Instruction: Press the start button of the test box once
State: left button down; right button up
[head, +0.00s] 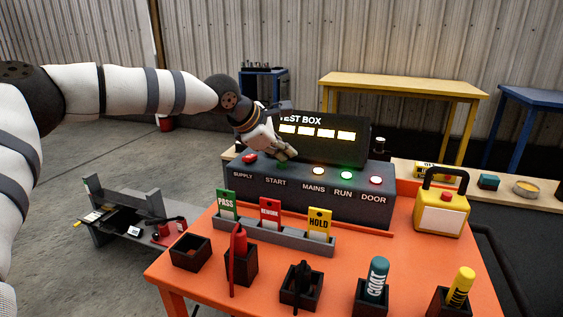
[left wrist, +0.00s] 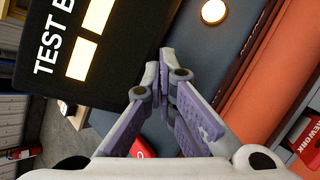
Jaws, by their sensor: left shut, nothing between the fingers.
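The test box (head: 240,191) stands on the orange table, its dark display (head: 345,149) lit with several pale blocks. The START label is on its front face, and the green start button (head: 281,164) sits above it, mostly covered by my left gripper (head: 289,153). The gripper is shut and empty, its fingertips close over the button; I cannot tell whether they touch it. In the left wrist view the shut fingers (left wrist: 173,68) hide the button, and the display (left wrist: 112,75) is beside them. My right gripper is not in view.
A red supply knob (head: 249,158) is left of the button; lit MAINS (head: 318,171), RUN (head: 346,175) and DOOR (head: 376,180) lamps are right. In front stand a card rack (head: 275,238) and several black holders. A yellow lockbox (head: 441,215) stands at right.

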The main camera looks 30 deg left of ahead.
aim_at(284, 163)
pick_arm(q)
jog(key=shift+r, duration=0.65)
jog(key=shift+r+p, duration=0.45)
jog(key=shift+r, duration=2.05)
jog(key=shift+f, duration=0.1)
